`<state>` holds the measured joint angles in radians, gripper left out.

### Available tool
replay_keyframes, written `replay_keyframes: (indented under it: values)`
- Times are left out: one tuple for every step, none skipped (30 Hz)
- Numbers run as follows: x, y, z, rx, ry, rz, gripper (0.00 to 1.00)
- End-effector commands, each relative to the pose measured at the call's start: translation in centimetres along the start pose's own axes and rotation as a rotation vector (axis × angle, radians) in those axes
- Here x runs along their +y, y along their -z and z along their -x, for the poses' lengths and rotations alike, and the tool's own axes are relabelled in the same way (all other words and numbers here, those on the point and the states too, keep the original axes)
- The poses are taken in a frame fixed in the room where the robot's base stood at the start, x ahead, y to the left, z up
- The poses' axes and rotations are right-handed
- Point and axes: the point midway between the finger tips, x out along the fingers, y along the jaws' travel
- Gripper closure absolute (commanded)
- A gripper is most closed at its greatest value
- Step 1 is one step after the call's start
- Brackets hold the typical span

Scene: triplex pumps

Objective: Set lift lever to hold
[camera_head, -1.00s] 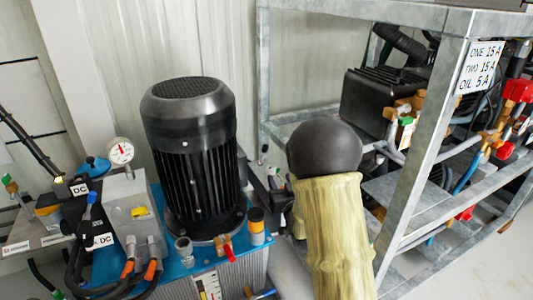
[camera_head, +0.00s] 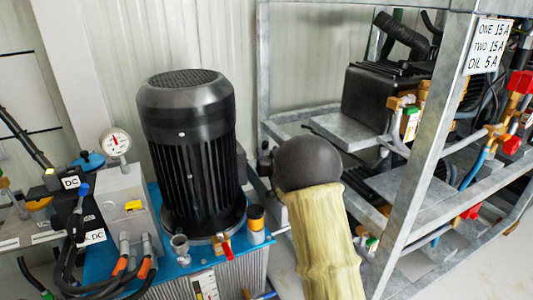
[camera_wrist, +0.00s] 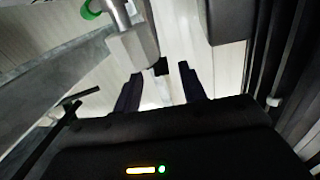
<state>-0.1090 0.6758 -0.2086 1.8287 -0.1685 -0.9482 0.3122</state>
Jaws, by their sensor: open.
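I cannot tell for sure which part is the lift lever. In the head view a small red handle (camera_head: 227,250) sits on the blue-topped power unit (camera_head: 178,262), in front of the black ribbed motor (camera_head: 192,150). In the wrist view my gripper (camera_wrist: 161,88) has its two dark fingers apart, with nothing held between them. A grey metal block (camera_wrist: 132,47) on a rod is just beyond the left finger. A small black piece (camera_wrist: 160,67) shows in the gap, beyond the fingertips. In the head view my gripper is hidden behind my arm.
A galvanised frame (camera_head: 430,140) with shelves, hoses and red-handled valves stands on the right. A pressure gauge (camera_head: 116,142) and several cables are at left. A dark box (camera_wrist: 225,20) and dark vertical parts crowd the wrist view's right side.

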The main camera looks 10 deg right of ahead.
Motion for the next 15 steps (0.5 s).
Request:
replay_keyframes:
  values:
    - [0.0,-0.3,-0.7,0.001,0.001,0.0,0.59]
    - [0.0,-0.3,-1.1,0.002,0.001,0.0,0.59]
    - [0.0,-0.3,-1.5,0.001,0.001,0.0,0.59]
    - [0.0,-0.3,-1.8,0.001,0.001,0.001,0.59]
    - [0.0,-0.2,-2.1,0.001,0.001,0.001,0.59]
    - [0.0,-0.2,-2.4,0.002,0.001,0.001,0.59]
    - [0.0,-0.1,-2.5,0.001,0.001,0.001,0.59]
    - [0.0,-0.1,-2.7,0.0,0.001,0.001,0.59]
    - [0.0,-0.1,-2.8,0.0,0.001,0.001,0.59]
    - [0.0,-0.1,-2.9,0.001,0.001,0.001,0.59]
    - [0.0,0.0,-3.0,0.001,0.001,0.0,0.59]
    - [0.0,0.0,-3.0,0.0,0.001,0.0,0.59]
    - [0.0,0.0,-3.0,0.0,0.001,0.0,0.59]
    - [0.0,0.0,-3.0,0.0,0.001,0.0,0.59]
    - [0.0,0.0,-3.0,0.0,0.001,0.0,0.59]
